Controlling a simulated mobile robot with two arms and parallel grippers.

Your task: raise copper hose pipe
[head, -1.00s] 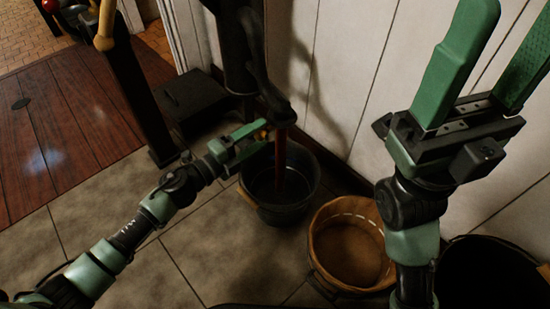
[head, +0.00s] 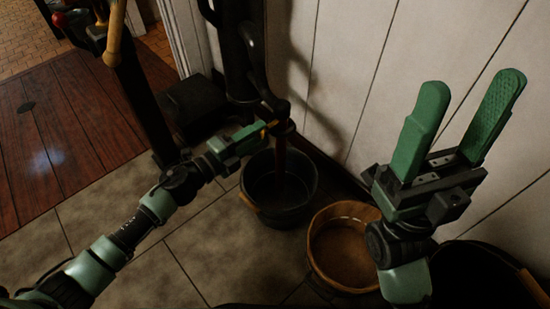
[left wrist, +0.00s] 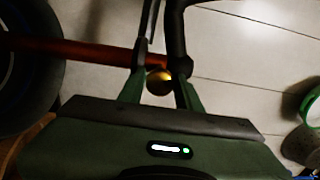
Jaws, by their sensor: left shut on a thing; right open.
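The copper hose pipe (head: 281,165) is a thin reddish-brown rod hanging upright below a black curved spout (head: 270,92), its lower end inside a dark bucket (head: 248,180). It also crosses the left wrist view (left wrist: 85,52) from the left edge to the fingers. My left gripper (head: 268,131) is at the pipe's upper part, just under the spout. In the left wrist view (left wrist: 160,62) its fingers close around the pipe, with a small brass-coloured ball between them. The exact contact is dark. My right gripper (head: 468,85) is open and empty, pointing up near the white wall.
A wooden bucket (head: 322,222) stands right of the dark bucket, and a black bucket (head: 470,300) stands at lower right. A black post (head: 135,100) and a dark box (head: 195,103) stand at left. The tiled floor (head: 190,255) in front is clear.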

